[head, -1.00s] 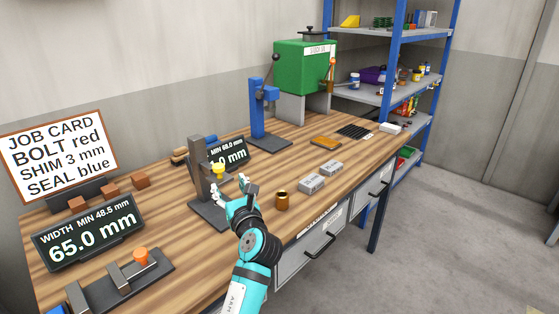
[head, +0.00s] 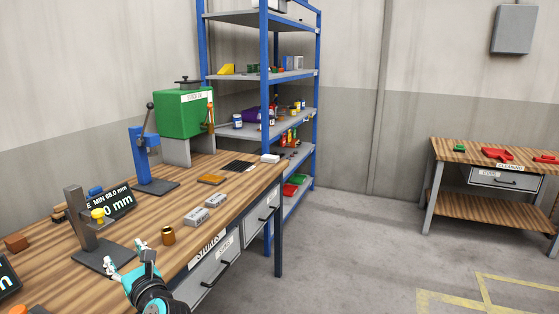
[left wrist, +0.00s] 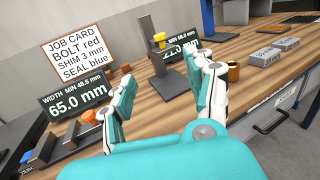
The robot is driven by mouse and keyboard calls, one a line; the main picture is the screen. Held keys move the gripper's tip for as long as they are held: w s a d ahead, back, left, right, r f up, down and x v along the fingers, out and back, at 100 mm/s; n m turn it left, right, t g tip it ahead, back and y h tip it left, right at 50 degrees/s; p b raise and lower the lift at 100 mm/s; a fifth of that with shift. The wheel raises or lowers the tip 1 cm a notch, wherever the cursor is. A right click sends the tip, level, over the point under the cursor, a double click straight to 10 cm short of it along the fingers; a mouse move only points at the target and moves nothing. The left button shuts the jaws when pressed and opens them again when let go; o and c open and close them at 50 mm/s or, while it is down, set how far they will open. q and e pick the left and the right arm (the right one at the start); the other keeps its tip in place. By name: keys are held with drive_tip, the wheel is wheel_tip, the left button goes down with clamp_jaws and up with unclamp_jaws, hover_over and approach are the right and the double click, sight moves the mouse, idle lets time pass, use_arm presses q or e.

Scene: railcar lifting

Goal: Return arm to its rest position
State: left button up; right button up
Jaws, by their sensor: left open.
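My left gripper (head: 130,271) is at the lower left of the head view, above the front part of the wooden workbench (head: 62,245). In the left wrist view its two fingers (left wrist: 160,92) are spread apart with nothing between them. Beyond the fingers stands a dark gauge stand (left wrist: 167,80) with a yellow knob, which also shows in the head view (head: 85,225). A brass cylinder (head: 168,235) stands on the bench to the right of the gripper, apart from it. My right gripper is in neither view.
Two grey blocks (head: 196,217) lie near the bench's front edge. A blue press (head: 146,160) and a green machine (head: 184,113) stand farther back. A blue shelf rack (head: 265,120) is behind. Open floor (head: 350,240) lies to the right, before a cleaning table (head: 447,150).

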use_arm(q)
drive_tip(key=d+f+n+h, duration=0.1)
drive_tip(key=d+f+h, duration=0.2)
drive_tip(key=f, duration=0.8)
drive_tip(key=d+f+n+h, duration=0.1)
drive_tip(key=d+f+h, duration=0.2)
drive_tip(key=f, duration=0.8)
drive_tip(key=s+d+f+n+g+h, duration=0.25)
drive_tip(key=s+f, duration=0.25)
drive_tip(key=f, duration=0.6)
drive_tip(key=s+d+f+n+g+h, duration=0.2)
drive_tip(key=s+f+n, duration=0.25)
drive_tip(key=f, duration=0.75)
drive_tip(key=s+d+f+n+g+h, duration=0.1)
drive_tip(key=s+f+n+g, duration=0.15)
drive_tip(key=s+f, duration=0.65)
drive_tip(key=s+d+f+n+g+h, duration=0.1)
drive_tip(key=s+f+n, duration=0.4)
drive_tip(key=s, duration=0.6)
drive_tip(key=s+f+n+g, duration=0.2)
drive_tip(key=s+f+n, duration=0.2)
drive_tip(key=s, duration=0.7)
drive_tip(key=s+a+f+n+g, duration=0.1)
drive_tip(key=s+f+n, duration=0.3)
drive_tip(key=s, duration=0.8)
drive_tip(key=shift+s+a+g, duration=0.2)
drive_tip(key=shift+a+g, duration=0.1)
drive_tip(key=shift+g, duration=0.1)
